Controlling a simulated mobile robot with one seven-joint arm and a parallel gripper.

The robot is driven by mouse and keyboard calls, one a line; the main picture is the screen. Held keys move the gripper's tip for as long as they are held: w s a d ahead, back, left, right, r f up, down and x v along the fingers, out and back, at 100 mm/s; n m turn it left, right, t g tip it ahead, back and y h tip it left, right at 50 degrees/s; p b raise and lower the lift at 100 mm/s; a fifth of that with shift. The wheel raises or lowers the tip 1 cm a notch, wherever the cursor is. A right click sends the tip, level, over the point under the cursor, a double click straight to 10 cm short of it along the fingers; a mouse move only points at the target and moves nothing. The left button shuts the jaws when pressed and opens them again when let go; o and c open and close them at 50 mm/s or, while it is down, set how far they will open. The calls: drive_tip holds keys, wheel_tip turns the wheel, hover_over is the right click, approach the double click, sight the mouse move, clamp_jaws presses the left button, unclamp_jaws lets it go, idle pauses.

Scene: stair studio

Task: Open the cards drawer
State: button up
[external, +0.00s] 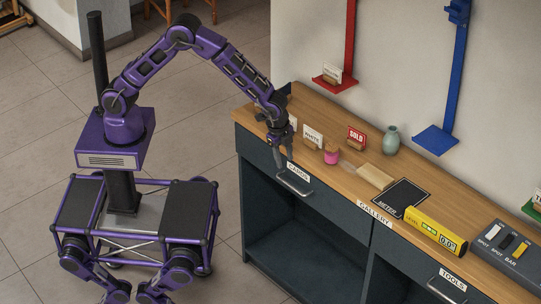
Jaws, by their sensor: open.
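The cards drawer is the dark front under the wooden top at the counter's left end, marked by a white CARDS label (298,171). Its grey bar handle (294,184) sticks out just below the label. The drawer front looks flush with the counter. My gripper (278,160) points down, open, at the counter's front edge, above and a little left of the handle. It seems apart from the handle, though the gap in depth is hard to judge.
On the counter (310,165) stand a WHITE card (312,136), a SOLD sign (356,137), a pink jar (332,154), a green vase (391,140) and a yellow level (435,231). The TOOLS drawer handle (447,289) is at right. Floor before the counter is free.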

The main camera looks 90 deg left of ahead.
sight(289, 184)
drive_tip(key=f, duration=0.3)
drive_tip(key=w+a+f, duration=0.1)
drive_tip(key=f, duration=0.3)
drive_tip(key=f+b, duration=0.1)
drive_tip(key=f, duration=0.2)
drive_tip(key=shift+w+a+f, duration=0.25)
drive_tip(key=shift+f, duration=0.05)
clamp_jaws()
idle(0.9)
